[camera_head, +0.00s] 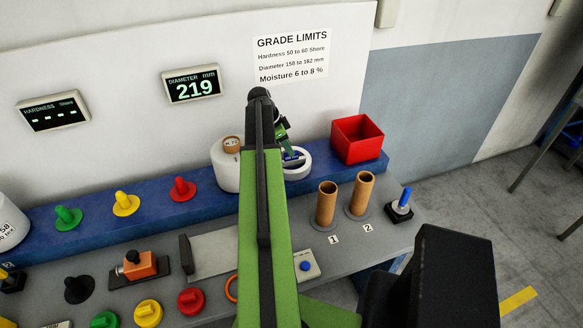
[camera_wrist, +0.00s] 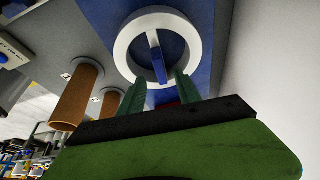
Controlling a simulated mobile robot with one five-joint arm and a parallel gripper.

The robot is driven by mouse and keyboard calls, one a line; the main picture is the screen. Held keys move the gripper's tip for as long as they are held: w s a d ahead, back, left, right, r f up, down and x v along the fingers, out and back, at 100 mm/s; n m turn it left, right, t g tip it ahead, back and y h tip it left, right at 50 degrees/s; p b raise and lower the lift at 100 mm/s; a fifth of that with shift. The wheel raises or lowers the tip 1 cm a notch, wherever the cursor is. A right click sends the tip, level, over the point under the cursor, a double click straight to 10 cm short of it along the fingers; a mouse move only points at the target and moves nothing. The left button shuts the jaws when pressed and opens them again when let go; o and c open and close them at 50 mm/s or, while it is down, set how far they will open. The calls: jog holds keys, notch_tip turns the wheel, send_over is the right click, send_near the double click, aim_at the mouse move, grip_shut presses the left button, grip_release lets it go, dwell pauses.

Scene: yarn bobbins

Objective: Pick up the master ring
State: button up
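The ring that appears to be the master ring is a pale ring (camera_head: 299,172) on the blue raised shelf, just right of the white gauge body. In the wrist view the ring (camera_wrist: 124,47) shows almost whole, with a blue bar (camera_wrist: 155,47) across its opening. My gripper (camera_wrist: 161,75) is open, its two green fingers apart at the ring's near side. The bar's near end shows between the fingers, with gaps on both sides. In the head view my arm and gripper cover part of the ring, and the fingertips are hard to make out.
A red bin (camera_head: 357,139) stands right of the ring. The white gauge body (camera_head: 226,168) stands close on its left. Two brown tubes (camera_head: 327,204) (camera_head: 361,194) stand upright on the grey bench in front. A wall display (camera_head: 192,84) reads 219. An orange ring (camera_head: 231,289) lies beside my arm.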

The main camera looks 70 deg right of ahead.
aim_at(291, 160)
jog(key=b+x, duration=0.4)
jog(key=x, duration=0.1)
jog(key=shift+w, duration=0.2)
jog(key=shift+a+r, duration=0.1)
grip_shut()
dwell(1.0)
